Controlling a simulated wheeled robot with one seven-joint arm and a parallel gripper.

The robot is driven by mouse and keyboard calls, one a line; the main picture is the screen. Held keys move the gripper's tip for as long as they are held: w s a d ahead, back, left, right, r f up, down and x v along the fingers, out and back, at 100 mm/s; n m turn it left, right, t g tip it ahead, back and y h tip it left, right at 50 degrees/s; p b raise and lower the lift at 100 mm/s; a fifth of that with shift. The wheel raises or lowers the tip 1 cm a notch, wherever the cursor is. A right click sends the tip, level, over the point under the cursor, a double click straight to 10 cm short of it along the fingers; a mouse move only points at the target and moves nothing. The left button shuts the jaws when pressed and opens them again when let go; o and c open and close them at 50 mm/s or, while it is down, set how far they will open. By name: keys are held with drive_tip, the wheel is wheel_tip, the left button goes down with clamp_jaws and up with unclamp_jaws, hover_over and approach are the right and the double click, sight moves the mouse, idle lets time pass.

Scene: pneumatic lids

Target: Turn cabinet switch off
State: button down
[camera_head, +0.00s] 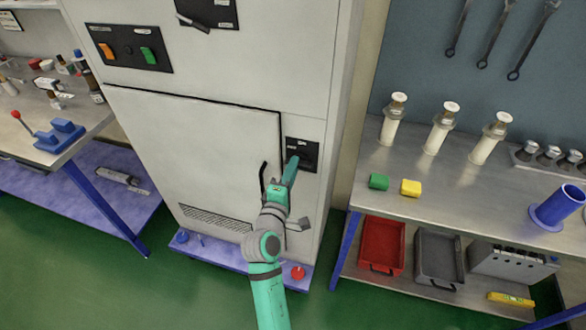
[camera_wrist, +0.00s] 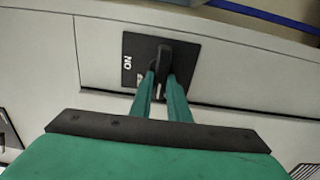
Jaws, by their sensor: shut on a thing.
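The cabinet switch is a black panel (camera_head: 305,144) on the right side of the light grey cabinet's front, beside the door's right edge. It also shows in the wrist view as a black plate (camera_wrist: 189,59) with the white letters "ON" and a dark knob (camera_wrist: 164,55) in its middle. My green gripper (camera_head: 292,163) reaches up to the switch from below. In the wrist view its two fingers (camera_wrist: 164,76) are closed on the knob, one on each side. Part of the knob and the lower lettering are hidden by the fingers.
The cabinet door (camera_head: 200,140) is closed, with a dark handle (camera_head: 263,178) just left of my gripper. A button panel (camera_head: 129,49) sits higher up. A workbench (camera_head: 470,185) with cylinders and blocks stands right; a blue-legged table (camera_head: 75,140) stands left.

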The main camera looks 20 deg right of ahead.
drive_tip(key=shift+w, duration=0.1)
drive_tip(key=c, duration=1.8)
unclamp_jaws()
drive_tip(key=shift+f, duration=0.1)
drive_tip(key=shift+o, duration=0.6)
drive_tip(key=shift+a, duration=0.25)
drive_tip(key=v, duration=1)
drive_tip(key=shift+s+a, duration=0.2)
drive_tip(key=shift+s, duration=0.15)
drive_tip(key=shift+a, duration=0.1)
